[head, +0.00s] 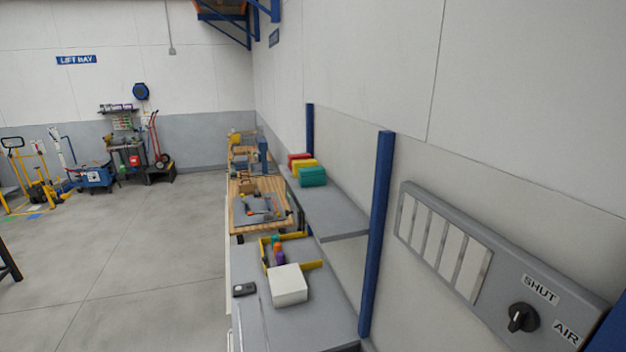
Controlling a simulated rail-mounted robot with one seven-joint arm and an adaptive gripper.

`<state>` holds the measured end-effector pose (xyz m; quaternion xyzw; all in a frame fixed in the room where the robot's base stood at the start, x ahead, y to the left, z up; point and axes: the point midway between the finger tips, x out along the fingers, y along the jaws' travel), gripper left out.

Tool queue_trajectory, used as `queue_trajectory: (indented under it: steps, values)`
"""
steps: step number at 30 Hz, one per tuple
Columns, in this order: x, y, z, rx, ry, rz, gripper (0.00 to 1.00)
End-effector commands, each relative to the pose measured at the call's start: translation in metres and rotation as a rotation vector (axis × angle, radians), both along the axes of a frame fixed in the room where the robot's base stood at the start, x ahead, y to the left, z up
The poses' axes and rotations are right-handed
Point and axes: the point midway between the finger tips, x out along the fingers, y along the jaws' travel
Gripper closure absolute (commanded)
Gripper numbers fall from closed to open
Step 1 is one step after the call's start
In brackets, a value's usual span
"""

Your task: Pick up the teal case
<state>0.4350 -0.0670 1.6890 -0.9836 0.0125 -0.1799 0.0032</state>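The teal case (313,176) sits on a grey wall shelf (335,218) right of the picture's middle. It is the nearest in a row of coloured cases, with a yellow case (304,167) and a red case (298,158) behind it. Its far side is partly hidden by its position in the row. My gripper does not show in the head view.
Blue posts (377,230) stand beside the shelf. Below it, a grey counter (265,325) holds a white box (289,285), a yellow frame and a dark handheld device (244,290). A wooden bench (238,218) lies beyond.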

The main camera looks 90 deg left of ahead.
Motion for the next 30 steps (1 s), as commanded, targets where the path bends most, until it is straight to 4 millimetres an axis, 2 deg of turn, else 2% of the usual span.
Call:
queue_trajectory:
  steps: [11,12,18,19,30]
  values:
    - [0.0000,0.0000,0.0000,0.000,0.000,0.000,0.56]
    - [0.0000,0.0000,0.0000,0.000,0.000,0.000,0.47]
    - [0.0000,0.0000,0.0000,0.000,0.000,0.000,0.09]
    - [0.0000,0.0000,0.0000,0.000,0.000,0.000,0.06]
    - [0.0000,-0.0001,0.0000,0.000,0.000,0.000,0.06]
